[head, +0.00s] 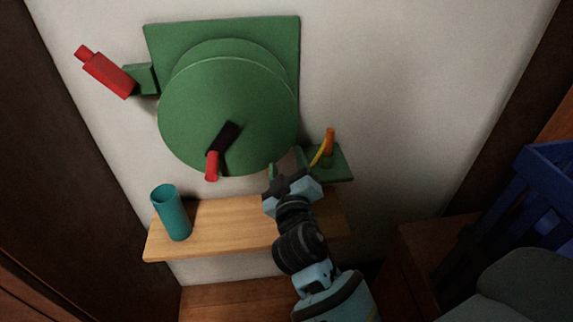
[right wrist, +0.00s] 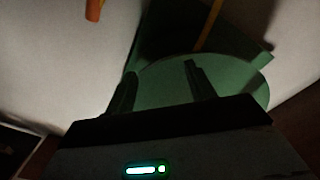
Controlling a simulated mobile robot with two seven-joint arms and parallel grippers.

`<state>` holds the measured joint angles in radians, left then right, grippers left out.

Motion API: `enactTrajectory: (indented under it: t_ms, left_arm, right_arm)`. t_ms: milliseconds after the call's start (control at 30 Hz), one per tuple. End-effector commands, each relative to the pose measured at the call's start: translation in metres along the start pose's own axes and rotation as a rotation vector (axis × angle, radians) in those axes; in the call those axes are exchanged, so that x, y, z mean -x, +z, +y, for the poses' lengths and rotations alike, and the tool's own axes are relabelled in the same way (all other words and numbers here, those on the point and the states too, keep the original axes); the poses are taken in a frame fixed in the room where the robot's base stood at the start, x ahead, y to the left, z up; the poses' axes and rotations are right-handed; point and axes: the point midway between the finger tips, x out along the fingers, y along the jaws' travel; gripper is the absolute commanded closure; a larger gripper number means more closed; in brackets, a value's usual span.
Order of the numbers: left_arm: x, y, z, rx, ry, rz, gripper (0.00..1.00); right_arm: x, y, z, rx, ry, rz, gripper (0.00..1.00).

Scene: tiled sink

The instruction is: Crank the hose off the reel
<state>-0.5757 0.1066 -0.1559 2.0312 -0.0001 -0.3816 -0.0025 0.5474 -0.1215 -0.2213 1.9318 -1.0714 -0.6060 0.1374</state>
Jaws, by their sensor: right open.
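The green hose reel (head: 225,110) is mounted on the wall, its round disc facing me. A black crank arm (head: 224,138) with a red handle (head: 212,166) points down on the disc. An orange nozzle (head: 329,141) with a yellow hose (head: 319,153) stands at a green bracket (head: 338,166) right of the reel. My right gripper (head: 285,172) is open and empty near the disc's lower right edge, right of the red handle. In the right wrist view, the open fingers (right wrist: 160,90) show before the green disc (right wrist: 235,75). My left gripper is out of view.
A red piece (head: 106,74) sticks out on a green bracket at the reel's upper left. A teal cup (head: 172,215) stands on the left of the wooden shelf (head: 235,225) below the reel. A blue crate (head: 550,185) is at the far right.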

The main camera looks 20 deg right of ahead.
Motion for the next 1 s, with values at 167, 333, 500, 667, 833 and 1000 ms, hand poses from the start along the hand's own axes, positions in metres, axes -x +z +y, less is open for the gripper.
enactTrajectory:
  t_ms: [167, 333, 500, 667, 833, 1000]
  left_arm:
    - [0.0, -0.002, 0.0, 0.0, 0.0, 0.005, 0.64]
    - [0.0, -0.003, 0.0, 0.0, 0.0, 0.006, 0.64]
    - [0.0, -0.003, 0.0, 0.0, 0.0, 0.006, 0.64]
    - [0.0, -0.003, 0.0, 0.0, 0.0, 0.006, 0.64]
    - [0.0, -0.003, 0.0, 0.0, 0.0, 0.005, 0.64]
    - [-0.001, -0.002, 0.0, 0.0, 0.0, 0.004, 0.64]
  right_arm:
    - [0.0, 0.0, 0.0, 0.0, 0.0, 0.0, 0.45]
    - [0.0, 0.0, 0.0, 0.0, 0.0, 0.0, 0.45]
    - [0.001, 0.0, 0.0, -0.001, 0.0, 0.0, 0.45]
    - [0.01, 0.0, 0.0, -0.001, -0.002, -0.001, 0.45]
    - [0.022, -0.001, 0.0, -0.001, -0.002, 0.0, 0.45]
    - [0.033, -0.001, 0.001, 0.0, -0.002, -0.001, 0.45]
